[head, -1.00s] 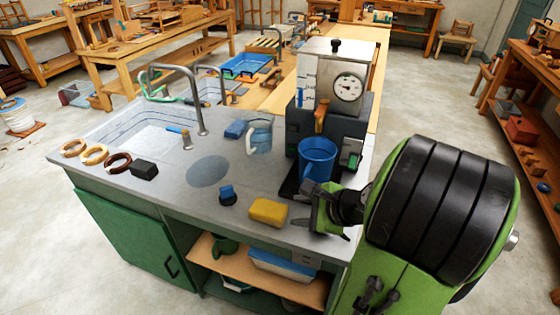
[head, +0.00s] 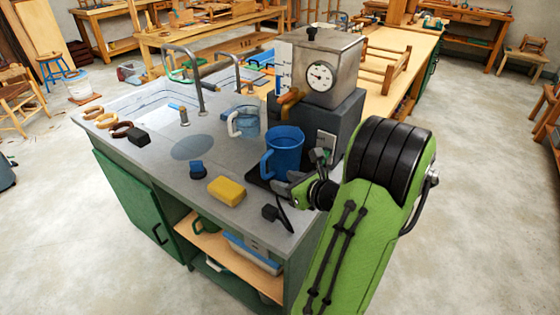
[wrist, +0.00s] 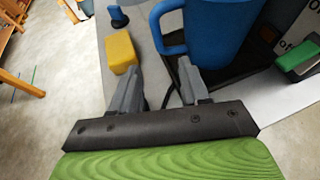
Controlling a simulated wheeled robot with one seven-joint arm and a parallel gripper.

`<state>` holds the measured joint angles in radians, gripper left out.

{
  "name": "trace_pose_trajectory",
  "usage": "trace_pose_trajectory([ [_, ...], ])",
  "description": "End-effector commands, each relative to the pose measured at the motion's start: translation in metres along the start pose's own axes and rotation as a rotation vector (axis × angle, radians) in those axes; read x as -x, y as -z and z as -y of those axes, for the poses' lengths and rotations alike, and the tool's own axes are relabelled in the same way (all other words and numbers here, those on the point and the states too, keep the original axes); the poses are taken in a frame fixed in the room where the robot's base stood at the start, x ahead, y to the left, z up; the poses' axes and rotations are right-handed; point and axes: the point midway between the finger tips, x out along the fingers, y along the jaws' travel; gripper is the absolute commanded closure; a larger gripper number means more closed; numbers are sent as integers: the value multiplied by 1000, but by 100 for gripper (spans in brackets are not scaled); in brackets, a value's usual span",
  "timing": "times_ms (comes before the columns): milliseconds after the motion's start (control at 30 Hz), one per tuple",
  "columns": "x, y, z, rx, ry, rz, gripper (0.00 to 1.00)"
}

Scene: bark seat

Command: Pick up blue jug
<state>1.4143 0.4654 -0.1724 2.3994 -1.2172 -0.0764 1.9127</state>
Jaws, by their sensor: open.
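The blue jug (head: 284,150) stands upright on the dark base of the dispenser at the right end of the grey counter. Its handle is on the left side in the head view. In the wrist view the jug (wrist: 222,35) is large at the top, with its handle (wrist: 168,28) to the left. My gripper (head: 277,190) is open and empty, just in front of the jug and low against it. In the wrist view its two fingers (wrist: 158,68) point toward the jug's handle side, with nothing between them. I cannot tell whether the right finger touches the jug.
The metal dispenser (head: 320,72) with a gauge stands behind the jug. A yellow sponge (head: 227,190) and a small blue-topped item (head: 197,169) lie left of my gripper. A clear jug (head: 244,121) stands farther back.

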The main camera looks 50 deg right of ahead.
Motion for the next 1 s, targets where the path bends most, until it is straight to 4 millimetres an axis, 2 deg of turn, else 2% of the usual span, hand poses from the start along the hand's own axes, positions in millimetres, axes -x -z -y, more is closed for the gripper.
trace_pose_trajectory([
  [33,-15,3,-1,4,-6,-1,55],
  [100,-32,2,-1,4,-5,0,55],
  [367,-68,1,-2,5,-3,1,55],
  [500,-95,1,-4,4,-4,0,55],
  [600,-106,0,-3,3,-1,0,55],
  [800,-107,-1,-3,1,1,-1,55],
  [833,-107,-1,-3,1,1,-1,56],
  [1000,-107,-1,-3,1,1,-1,82],
])
